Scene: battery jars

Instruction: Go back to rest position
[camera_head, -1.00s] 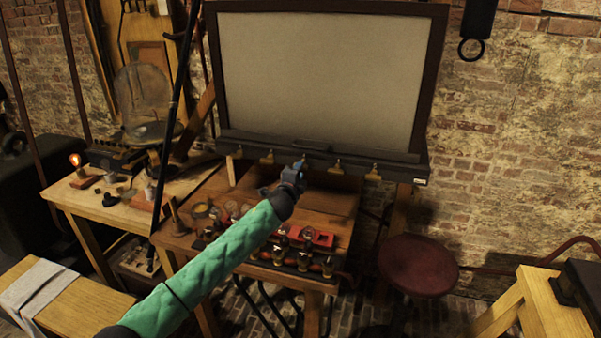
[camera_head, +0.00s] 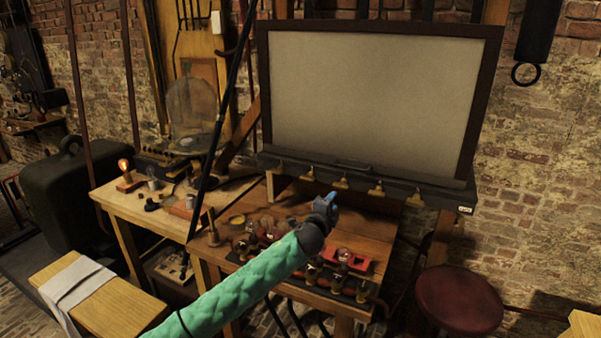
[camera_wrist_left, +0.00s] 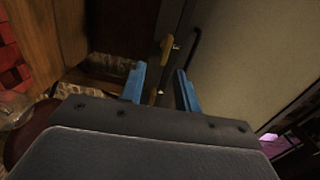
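My left arm comes in from the lower left of the head view in a green sleeve. Its gripper (camera_head: 331,199) is over the wooden workbench (camera_head: 378,222), in front of the board's lower ledge, with its blue fingers pointing away. In the left wrist view the two blue fingers of the left gripper (camera_wrist_left: 161,76) stand apart with nothing held between them. My right gripper is in neither view.
Jars and a red tray (camera_head: 357,264) stand along the bench's front, partly behind my arm. A large framed board (camera_head: 370,100) rises behind. A red stool (camera_head: 458,300) stands at right, a side table (camera_head: 125,198) at left.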

